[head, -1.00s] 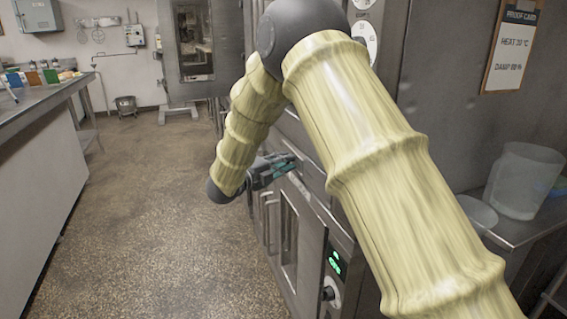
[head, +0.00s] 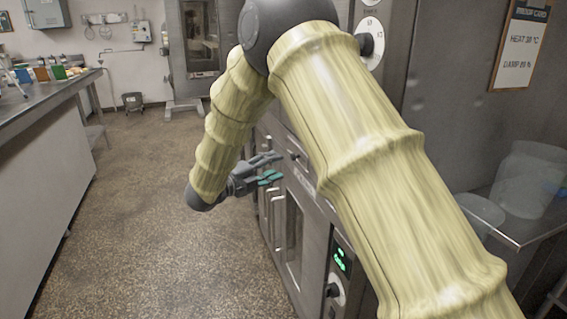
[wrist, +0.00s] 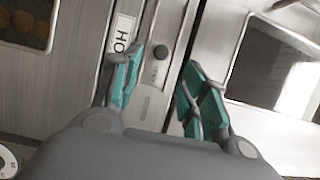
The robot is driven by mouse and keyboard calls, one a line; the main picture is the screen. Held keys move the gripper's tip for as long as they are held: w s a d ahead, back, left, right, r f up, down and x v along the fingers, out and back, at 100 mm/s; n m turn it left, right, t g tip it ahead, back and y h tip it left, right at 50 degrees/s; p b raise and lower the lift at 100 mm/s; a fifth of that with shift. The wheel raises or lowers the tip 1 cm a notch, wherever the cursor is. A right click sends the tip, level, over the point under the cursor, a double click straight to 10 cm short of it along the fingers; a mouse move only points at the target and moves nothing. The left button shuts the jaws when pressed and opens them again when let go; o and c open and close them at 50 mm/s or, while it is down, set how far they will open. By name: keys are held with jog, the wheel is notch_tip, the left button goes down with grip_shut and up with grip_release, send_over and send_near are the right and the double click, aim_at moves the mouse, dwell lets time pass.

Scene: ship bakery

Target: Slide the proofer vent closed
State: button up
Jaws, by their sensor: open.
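The proofer vent shows in the wrist view as a pale metal strip (wrist: 153,92) with a small dark round knob (wrist: 160,52). A white label (wrist: 122,35), partly covered by a finger, sits beside it. In the head view a small dark knob (head: 293,156) shows on the cabinet front just beyond my gripper (head: 277,167). My gripper's teal-padded fingers (wrist: 164,62) are spread and empty. The knob appears between the fingertips in the wrist view, with no clear contact. How far the vent stands open I cannot tell.
Below the vent is a cabinet door with a window (head: 294,235) and vertical handles (head: 278,222). A green display (head: 341,259) is at its right. A steel counter (head: 50,95) stands left across a clear floor (head: 140,210). A clear tub (head: 528,178) stands at right.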

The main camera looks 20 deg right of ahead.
jog(key=shift+v, duration=2.2)
